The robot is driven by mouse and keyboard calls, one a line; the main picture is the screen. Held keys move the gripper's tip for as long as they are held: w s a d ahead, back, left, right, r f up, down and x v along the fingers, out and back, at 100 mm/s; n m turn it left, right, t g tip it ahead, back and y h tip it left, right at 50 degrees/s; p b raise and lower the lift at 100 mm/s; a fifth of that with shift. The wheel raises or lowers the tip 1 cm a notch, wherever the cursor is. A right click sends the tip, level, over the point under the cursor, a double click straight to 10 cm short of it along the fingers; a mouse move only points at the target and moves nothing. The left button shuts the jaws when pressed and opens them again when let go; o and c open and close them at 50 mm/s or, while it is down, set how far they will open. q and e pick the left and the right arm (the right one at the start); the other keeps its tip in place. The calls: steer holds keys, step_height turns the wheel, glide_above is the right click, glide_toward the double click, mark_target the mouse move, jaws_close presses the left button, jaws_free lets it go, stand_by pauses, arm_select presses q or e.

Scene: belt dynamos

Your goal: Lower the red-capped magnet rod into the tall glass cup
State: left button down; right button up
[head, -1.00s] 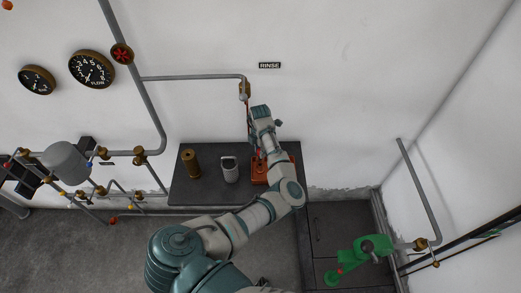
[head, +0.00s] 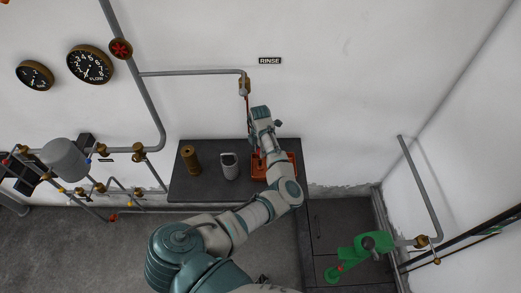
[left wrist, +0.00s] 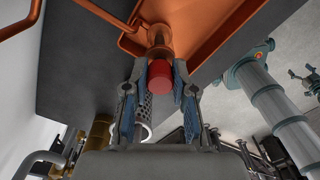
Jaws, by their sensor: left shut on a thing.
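In the left wrist view, my left gripper (left wrist: 159,76) is shut on the red cap (left wrist: 160,78) of the magnet rod. A brass-coloured part (left wrist: 159,38) shows just beyond the cap, over an orange tray (left wrist: 205,30). In the head view, my left gripper (head: 262,143) is at the tray (head: 287,175), and its wrist hides most of the rod. I cannot make out a clearly glass cup. A pale, tall, cup-like vessel with an open top (head: 229,167) stands left of the tray, apart from the gripper. My right gripper is not visible.
A brass cylinder (head: 190,160) stands left of the pale vessel on the dark bench (head: 205,190). A grey pipe (head: 195,73) runs along the wall above, with an outlet hanging close to my left wrist. A green fitting (head: 358,255) is at lower right.

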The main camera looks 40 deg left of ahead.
arm_select(q)
steer(key=shift+f, duration=0.45)
steer(key=c, duration=0.9)
jaws_free()
steer(key=shift+o, duration=0.2)
step_height(320, 180, up, 12)
steer(key=shift+f, duration=0.1)
